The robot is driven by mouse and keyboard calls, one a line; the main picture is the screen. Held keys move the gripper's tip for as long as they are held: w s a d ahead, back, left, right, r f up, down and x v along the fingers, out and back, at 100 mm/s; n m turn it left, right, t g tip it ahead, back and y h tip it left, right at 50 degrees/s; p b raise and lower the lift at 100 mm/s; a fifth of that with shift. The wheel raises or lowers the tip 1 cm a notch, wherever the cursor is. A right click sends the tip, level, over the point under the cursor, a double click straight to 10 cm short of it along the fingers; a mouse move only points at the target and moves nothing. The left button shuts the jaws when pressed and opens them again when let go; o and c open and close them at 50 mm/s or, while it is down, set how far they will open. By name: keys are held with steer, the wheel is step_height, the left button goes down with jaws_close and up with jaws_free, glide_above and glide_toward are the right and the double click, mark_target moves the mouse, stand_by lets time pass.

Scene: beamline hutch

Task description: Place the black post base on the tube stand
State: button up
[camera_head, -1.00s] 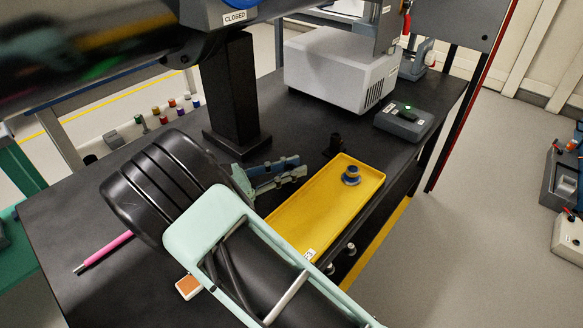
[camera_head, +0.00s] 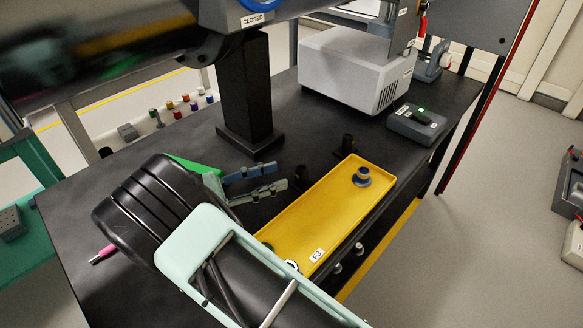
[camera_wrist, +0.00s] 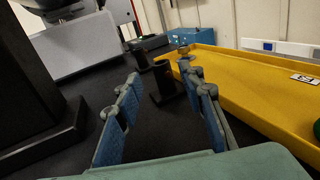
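The black post base (camera_head: 347,145) stands upright on the dark bench, just behind the yellow tray's far left edge. In the wrist view it (camera_wrist: 163,80) shows as a short black post on a small foot, ahead of and between my fingertips. My gripper (camera_head: 288,176) is open and empty, low over the bench and to the left of the post base, with a gap. Its two blue-padded fingers (camera_wrist: 163,85) stand apart in the wrist view. A tall black stand (camera_head: 245,95) with a square foot holds up the large tube; I take it as the tube stand.
A grey box (camera_head: 358,68) and a control box with a green light (camera_head: 417,122) stand behind. A pink rod (camera_head: 104,253) is partly hidden by my arm.

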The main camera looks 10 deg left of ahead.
steer(key=shift+v, duration=1.8)
steer(key=shift+d, duration=0.1)
